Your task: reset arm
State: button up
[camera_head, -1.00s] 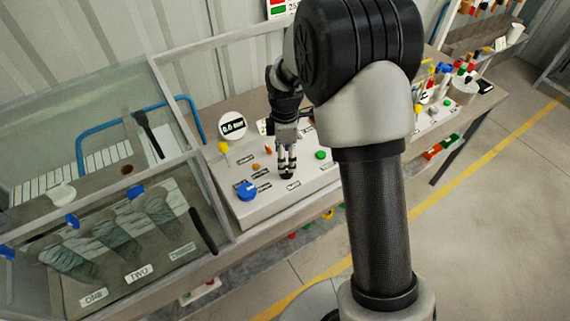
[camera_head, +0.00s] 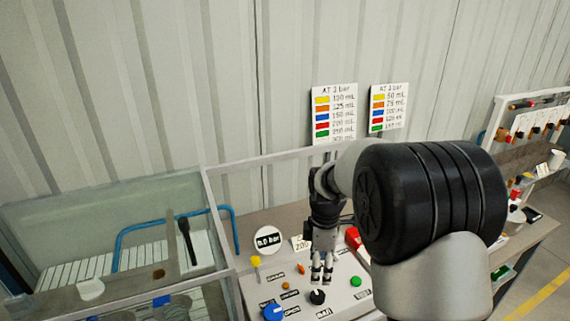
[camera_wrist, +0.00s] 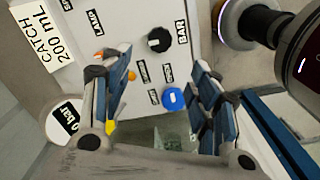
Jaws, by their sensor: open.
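My gripper (camera_head: 321,276) hangs over the sloped control panel (camera_head: 342,296), close to the black knob (camera_head: 317,297). In the wrist view my gripper (camera_wrist: 160,68) has its two fingers spread wide with nothing between them. The black knob (camera_wrist: 158,39) and the blue knob (camera_wrist: 173,98) show in the gap beyond the fingers. My fingers look apart from the black knob in both views. My arm's large black joint hides part of the bench on the right.
A round 0.0 bar gauge (camera_head: 267,240) and a yellow-topped lever (camera_head: 256,262) stand left of my gripper. A glass-walled tank (camera_head: 60,230) is at the left. A green button (camera_head: 355,281) is at the right. Two wall signs (camera_head: 334,113) hang behind.

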jog(key=s+r+m+t+b, duration=0.25)
jog(key=s+r+m, duration=0.55)
jog(key=s+r, duration=0.5)
jog(key=s+f+m+t+b, duration=0.1)
jog(key=s+m+t, duration=0.1)
jog(key=s+m, duration=0.6)
jog(key=s, duration=0.7)
jog(key=shift+d+f, duration=0.15)
jog(key=shift+d, duration=0.2)
